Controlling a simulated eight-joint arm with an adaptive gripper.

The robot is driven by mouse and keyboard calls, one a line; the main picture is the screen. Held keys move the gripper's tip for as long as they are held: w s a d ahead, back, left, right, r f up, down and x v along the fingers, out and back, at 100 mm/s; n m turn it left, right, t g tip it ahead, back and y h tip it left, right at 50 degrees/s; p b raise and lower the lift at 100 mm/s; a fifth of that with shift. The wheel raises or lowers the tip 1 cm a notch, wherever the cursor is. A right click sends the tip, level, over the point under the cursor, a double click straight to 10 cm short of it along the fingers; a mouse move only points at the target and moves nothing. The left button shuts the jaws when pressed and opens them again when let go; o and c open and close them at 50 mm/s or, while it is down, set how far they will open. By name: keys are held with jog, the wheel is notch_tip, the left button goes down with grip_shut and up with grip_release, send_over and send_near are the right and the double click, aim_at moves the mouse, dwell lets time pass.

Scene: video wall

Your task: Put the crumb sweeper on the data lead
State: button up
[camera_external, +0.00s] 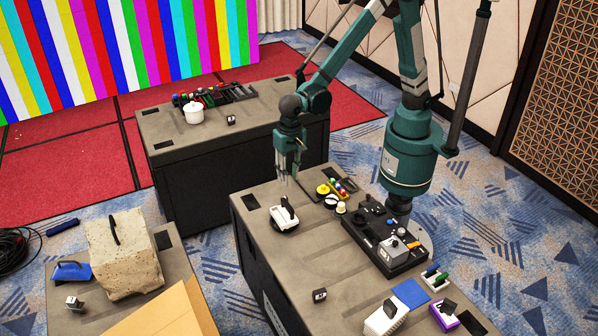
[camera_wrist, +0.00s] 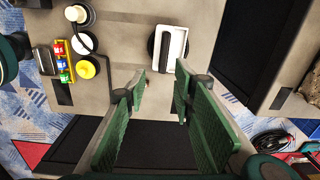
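My gripper (camera_external: 289,165) is open and empty, pointing down above the left end of the near table. In the wrist view its green fingers (camera_wrist: 160,82) stand apart with nothing between them. A white, flat-bodied object with a black bar on top, probably the crumb sweeper (camera_external: 283,219), lies on the table below the gripper. It also shows in the wrist view (camera_wrist: 171,48), ahead of the fingertips and apart from them. A thin black cord, possibly the data lead (camera_wrist: 97,47), curves beside white and yellow round items; I cannot tell for sure.
Round items and a tray of coloured pieces (camera_external: 342,187) sit right of the white object. A black equipment board (camera_external: 385,240) lies further right. White (camera_external: 385,318) and purple (camera_external: 443,316) items are near the front. The table's middle is mostly clear. Black cable (camera_external: 14,250) lies on the floor.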

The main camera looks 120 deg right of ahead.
jog(key=s+d+r+n+t, duration=0.2)
jog(key=s+d+r+n, duration=0.15)
jog(key=s+r, duration=0.35)
jog(key=s+d+r+n+t, duration=0.1)
jog(key=s+d+r+n, duration=0.25)
jog(key=s+r, duration=0.35)
jog(key=s+d+r+n+t, duration=0.1)
jog(key=s+d+n+t, duration=0.1)
jog(key=s+n, duration=0.3)
jog(key=s+d+r+n+t, duration=0.1)
jog(key=s+n, duration=0.4)
jog(key=s, duration=0.8)
jog(key=shift+d+r+t, duration=0.3)
jog(key=shift+d+t, duration=0.1)
jog(key=shift+d, duration=0.15)
